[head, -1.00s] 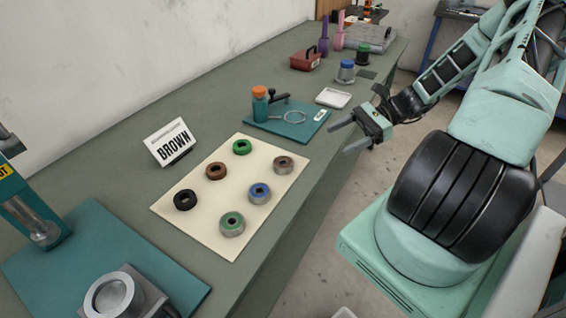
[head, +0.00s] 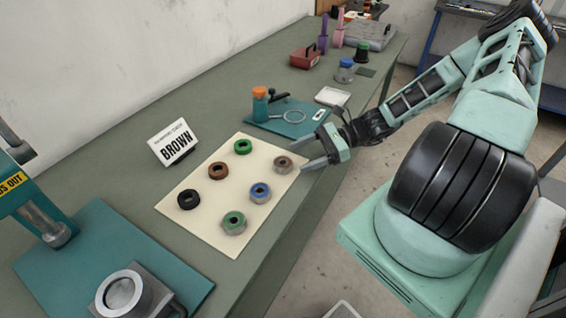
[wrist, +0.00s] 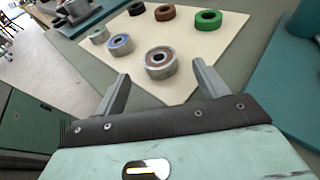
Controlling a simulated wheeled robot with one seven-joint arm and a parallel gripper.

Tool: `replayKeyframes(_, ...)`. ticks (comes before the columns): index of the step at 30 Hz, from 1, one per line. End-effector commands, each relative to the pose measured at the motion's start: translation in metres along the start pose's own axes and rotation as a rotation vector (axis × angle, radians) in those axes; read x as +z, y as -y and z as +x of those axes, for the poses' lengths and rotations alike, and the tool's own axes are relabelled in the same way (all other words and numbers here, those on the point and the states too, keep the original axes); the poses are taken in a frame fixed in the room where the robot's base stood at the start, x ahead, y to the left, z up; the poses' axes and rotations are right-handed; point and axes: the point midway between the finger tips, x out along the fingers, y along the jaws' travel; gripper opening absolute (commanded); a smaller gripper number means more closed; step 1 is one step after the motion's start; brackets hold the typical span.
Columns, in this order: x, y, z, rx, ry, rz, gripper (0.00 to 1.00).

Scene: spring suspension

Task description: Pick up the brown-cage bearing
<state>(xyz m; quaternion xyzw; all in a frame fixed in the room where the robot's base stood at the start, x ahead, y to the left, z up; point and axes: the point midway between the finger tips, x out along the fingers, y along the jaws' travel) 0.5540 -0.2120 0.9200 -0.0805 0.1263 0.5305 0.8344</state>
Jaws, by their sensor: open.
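The brown-cage bearing (head: 284,163) is a metallic ring with a brown inner face. It lies flat at the right corner of the cream mat (head: 205,233) in the head view. In the wrist view the bearing (wrist: 161,64) sits just beyond and between the fingertips, not gripped. My gripper (head: 299,156) is open and empty, with its fingertips close to the bearing in the head view. It also shows in the wrist view (wrist: 160,74). A white card (head: 173,141) reading BROWN stands behind the mat.
Blue-cage (head: 260,193) and green-cage (head: 234,222) bearings lie in the same row. Black (head: 188,199), brown (head: 218,170) and green (head: 243,146) rings form the row behind. A teal plate with tools (head: 298,126) and a white tray (head: 332,96) lie farther right.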

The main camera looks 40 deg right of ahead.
Motion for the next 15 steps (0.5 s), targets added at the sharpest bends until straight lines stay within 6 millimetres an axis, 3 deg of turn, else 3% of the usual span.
replayKeyframes(9,0.006,-0.001,0.043,0.003,0.004,0.001,0.72)
replayKeyframes(15,0.004,-0.001,0.048,0.001,0.0,0.0,0.72)
